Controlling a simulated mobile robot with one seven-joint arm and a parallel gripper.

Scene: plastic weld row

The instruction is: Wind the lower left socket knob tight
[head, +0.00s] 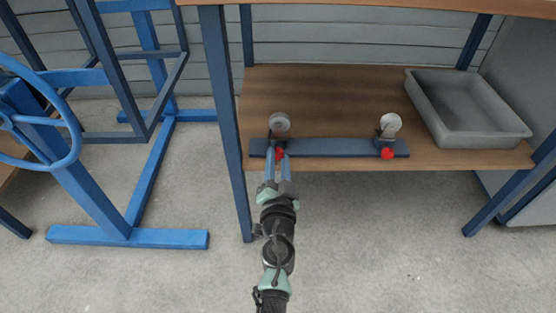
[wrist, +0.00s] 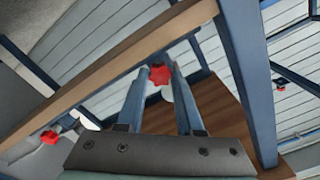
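The lower left socket knob is a red lobed knob (head: 280,154) at the front of the dark blue bar (head: 335,148) on the lower shelf. It sits below a pale round socket part (head: 279,123). My gripper (head: 279,155) reaches it from the front with its two blue fingers apart. In the wrist view the red knob (wrist: 159,75) shows between the fingertips of my gripper (wrist: 158,70), with what looks like a thin gap on each side. I cannot tell whether either finger touches it.
A second red knob (head: 387,153) with its pale socket part (head: 390,124) is at the bar's right end. A grey tray (head: 470,140) stands on the wooden shelf (head: 335,88) at right. A blue table leg (head: 226,120) rises close to my gripper's left. Blue frames stand farther left.

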